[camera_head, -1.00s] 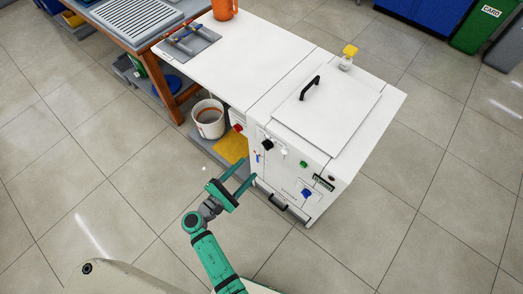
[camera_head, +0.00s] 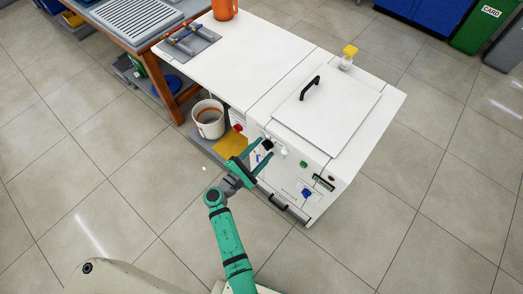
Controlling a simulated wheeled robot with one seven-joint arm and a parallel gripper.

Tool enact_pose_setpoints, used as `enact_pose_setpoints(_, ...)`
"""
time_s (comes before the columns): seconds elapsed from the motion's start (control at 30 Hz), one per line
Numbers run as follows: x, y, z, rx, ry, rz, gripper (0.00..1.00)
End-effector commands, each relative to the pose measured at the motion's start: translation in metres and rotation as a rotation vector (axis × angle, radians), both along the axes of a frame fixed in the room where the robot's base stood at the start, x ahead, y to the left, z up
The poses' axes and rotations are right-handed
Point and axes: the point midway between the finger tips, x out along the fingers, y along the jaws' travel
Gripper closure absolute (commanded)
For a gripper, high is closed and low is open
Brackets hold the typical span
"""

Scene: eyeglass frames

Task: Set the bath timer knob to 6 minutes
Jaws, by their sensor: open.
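The white bath cabinet (camera_head: 340,192) has a front panel with a black knob (camera_head: 268,145) at its upper left and a blue knob (camera_head: 306,194) at its lower right. Their markings are too small to read, so I cannot tell which one is the timer or its setting. My gripper (camera_head: 266,149) is open in front of the panel. Its two green fingers point at the black knob, which shows between the fingertips in the picture. I cannot tell whether they touch it. The fingers partly cover the panel's left side.
A small white knob (camera_head: 284,151), a green button (camera_head: 303,164) and a dark display (camera_head: 323,183) are also on the panel. A white bucket (camera_head: 208,119) stands at left.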

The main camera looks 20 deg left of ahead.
Motion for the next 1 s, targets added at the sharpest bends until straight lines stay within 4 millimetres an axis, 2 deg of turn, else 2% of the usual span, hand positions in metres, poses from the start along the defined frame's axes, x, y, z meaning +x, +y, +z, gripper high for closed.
enact_pose_setpoints(0.2, 0.0002, 0.0001, 0.0000, 0.000, 0.000, 0.000, 0.49)
enact_pose_setpoints(0.23, 0.0002, 0.0001, 0.0000, 0.000, 0.000, 0.000, 0.53)
enact_pose_setpoints(0.3, 0.0002, 0.0002, 0.0001, 0.000, 0.000, 0.000, 0.70)
enact_pose_setpoints(0.4, 0.0000, 0.0001, 0.0000, 0.000, 0.000, 0.000, 0.90)
enact_pose_setpoints(0.77, -0.0005, -0.0007, -0.0002, 0.043, -0.015, -0.001, 0.90)
enact_pose_setpoints(1.0, -0.0009, -0.0020, -0.0005, 0.180, -0.066, -0.001, 0.90)
